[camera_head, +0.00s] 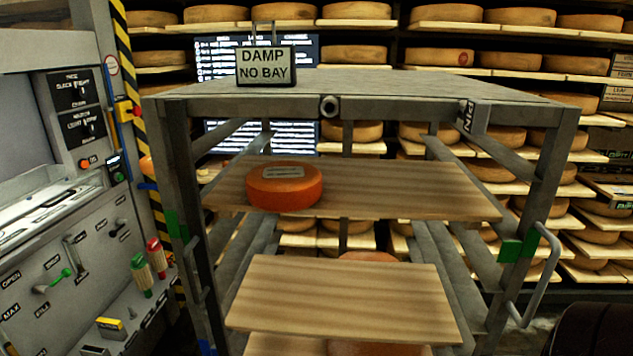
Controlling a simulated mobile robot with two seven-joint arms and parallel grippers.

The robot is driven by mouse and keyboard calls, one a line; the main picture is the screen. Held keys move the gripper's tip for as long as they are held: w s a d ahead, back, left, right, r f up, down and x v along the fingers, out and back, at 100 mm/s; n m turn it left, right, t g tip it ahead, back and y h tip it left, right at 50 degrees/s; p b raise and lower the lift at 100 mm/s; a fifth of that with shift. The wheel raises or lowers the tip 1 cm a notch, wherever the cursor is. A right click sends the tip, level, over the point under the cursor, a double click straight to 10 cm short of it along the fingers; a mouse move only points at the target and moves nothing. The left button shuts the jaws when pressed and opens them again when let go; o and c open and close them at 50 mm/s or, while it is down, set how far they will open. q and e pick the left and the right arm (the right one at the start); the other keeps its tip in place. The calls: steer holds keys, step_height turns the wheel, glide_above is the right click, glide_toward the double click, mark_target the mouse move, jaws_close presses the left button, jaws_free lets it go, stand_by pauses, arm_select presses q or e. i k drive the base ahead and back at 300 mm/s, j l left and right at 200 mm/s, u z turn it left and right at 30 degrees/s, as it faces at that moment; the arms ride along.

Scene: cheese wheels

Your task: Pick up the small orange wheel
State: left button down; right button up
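A small orange cheese wheel (284,187) with a grey label on top lies flat on the left part of an upper wooden board (400,190) in a grey metal rack. Its front edge is close to the board's front edge. A lower board (340,300) in the rack is bare on top. Another orange wheel (368,257) shows partly behind the lower board, and one more (375,348) shows partly below it. Neither of my grippers is in view.
The rack's top (380,85) carries a "DAMP NO BAY" sign (266,66). Rack posts (190,200) flank the boards, with a handle (540,275) on the right. A control panel (75,220) stands at left. Shelves of cheese wheels fill the back.

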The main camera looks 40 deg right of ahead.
mark_target(279, 187)
steer(key=i+j+z, duration=0.2)
steer(key=z, duration=0.3)
steer(key=i+j+z, duration=0.15)
steer(key=j+z, duration=0.35)
steer(key=l, duration=0.15)
